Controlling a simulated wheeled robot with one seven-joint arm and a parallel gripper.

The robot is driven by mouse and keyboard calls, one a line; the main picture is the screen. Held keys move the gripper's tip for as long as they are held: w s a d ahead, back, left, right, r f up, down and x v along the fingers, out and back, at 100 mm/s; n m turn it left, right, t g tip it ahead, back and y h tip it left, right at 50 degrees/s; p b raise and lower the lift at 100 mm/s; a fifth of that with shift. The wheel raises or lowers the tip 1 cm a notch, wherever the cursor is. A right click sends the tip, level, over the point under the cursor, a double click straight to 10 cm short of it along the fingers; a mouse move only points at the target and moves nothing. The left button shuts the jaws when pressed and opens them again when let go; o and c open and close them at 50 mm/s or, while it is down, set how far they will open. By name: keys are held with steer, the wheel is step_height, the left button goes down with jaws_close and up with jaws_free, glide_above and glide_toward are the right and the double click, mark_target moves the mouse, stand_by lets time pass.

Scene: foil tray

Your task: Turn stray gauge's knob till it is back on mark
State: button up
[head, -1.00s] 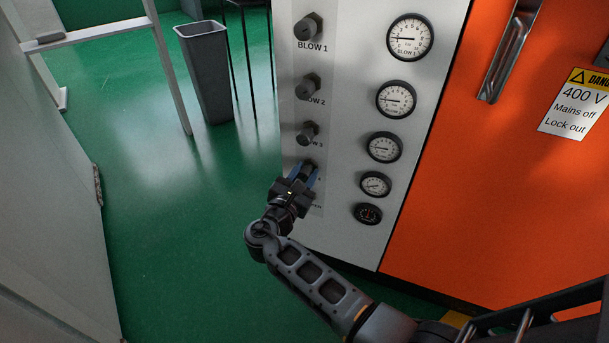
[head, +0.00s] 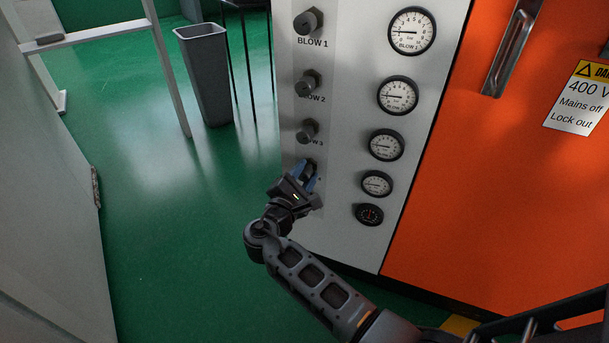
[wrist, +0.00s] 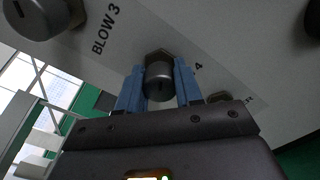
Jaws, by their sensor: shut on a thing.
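My gripper (head: 307,178) is at the fourth knob down on the pale grey panel (head: 345,110). In the wrist view its two blue fingers are shut on this dark knob (wrist: 159,82), one on either side; the label beside it ends in "4". In the head view the gripper hides most of that knob. The fourth gauge (head: 377,184), white-faced with a dark rim, is to the right of the gripper. Its needle now lies roughly level, pointing left, much like those of the BLOW 1 gauge (head: 411,31), the second gauge (head: 398,95) and the third gauge (head: 387,145).
Above my gripper are the BLOW 1 knob (head: 308,21), BLOW 2 knob (head: 307,83) and BLOW 3 knob (head: 307,131). An orange door (head: 480,190) is at right. Green floor (head: 170,240) is open at left, with a grey bin (head: 205,75) behind.

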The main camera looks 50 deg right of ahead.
stand_by(0.3)
steer(key=o, duration=1)
steer(key=shift+o, duration=0.2)
steer(key=shift+a, duration=0.1)
steer(key=p+v, duration=0.2)
steer(key=v, duration=0.5)
steer(key=shift+a, duration=0.3)
steer(key=shift+s, duration=0.15)
stand_by(1.1)
